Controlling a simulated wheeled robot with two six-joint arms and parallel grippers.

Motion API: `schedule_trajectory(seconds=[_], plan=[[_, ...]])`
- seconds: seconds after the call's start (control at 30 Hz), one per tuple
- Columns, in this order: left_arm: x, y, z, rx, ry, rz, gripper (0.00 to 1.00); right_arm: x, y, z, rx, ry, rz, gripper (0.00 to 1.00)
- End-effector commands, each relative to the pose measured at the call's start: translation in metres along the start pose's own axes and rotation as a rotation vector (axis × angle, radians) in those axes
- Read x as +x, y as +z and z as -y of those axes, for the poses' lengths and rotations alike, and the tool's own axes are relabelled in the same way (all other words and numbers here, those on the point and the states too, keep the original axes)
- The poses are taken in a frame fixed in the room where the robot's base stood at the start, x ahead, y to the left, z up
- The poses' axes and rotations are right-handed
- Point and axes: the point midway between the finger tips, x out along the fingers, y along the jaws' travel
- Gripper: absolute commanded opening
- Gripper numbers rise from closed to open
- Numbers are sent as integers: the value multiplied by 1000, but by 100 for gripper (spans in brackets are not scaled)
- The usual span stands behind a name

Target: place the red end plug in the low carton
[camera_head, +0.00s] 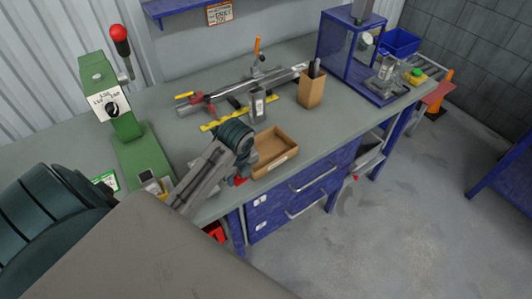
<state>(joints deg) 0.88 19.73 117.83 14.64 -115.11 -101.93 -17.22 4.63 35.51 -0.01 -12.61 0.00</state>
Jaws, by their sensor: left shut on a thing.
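The low carton (290,141) is an open, shallow brown box with a small label. It stands on the table near the front edge. My left arm reaches in from the lower left, and its wrist covers the carton's left end. My left gripper (241,176) points down just left of the carton, mostly hidden behind its own wrist. It is shut on the red end plug (240,181), which shows only as a small red patch beside the carton's near left corner. I cannot tell its height above the table. My right gripper is out of view.
A green lever press (130,140) stands at the left. A blue-framed enclosure (345,50) is at the far right. Drawers lie below the carton.

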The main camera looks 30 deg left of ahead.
Motion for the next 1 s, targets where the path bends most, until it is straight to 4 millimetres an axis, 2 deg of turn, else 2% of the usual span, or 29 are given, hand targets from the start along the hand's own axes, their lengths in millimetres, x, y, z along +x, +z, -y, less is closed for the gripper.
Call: schedule_trajectory(seconds=[0.23, 0.4, 0.6, 0.87, 1.0], plan=[[8, 9, 54, -3, -4, -4, 10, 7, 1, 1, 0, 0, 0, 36], [7, 20, 97, -2, -1, -4, 10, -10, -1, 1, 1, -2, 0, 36], [15, 29, 134, 0, 1, -3, 10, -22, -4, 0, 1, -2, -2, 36], [18, 34, 155, -1, -1, -1, 10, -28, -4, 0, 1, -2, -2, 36], [40, 30, 152, 0, 5, -3, 10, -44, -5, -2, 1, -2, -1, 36]])
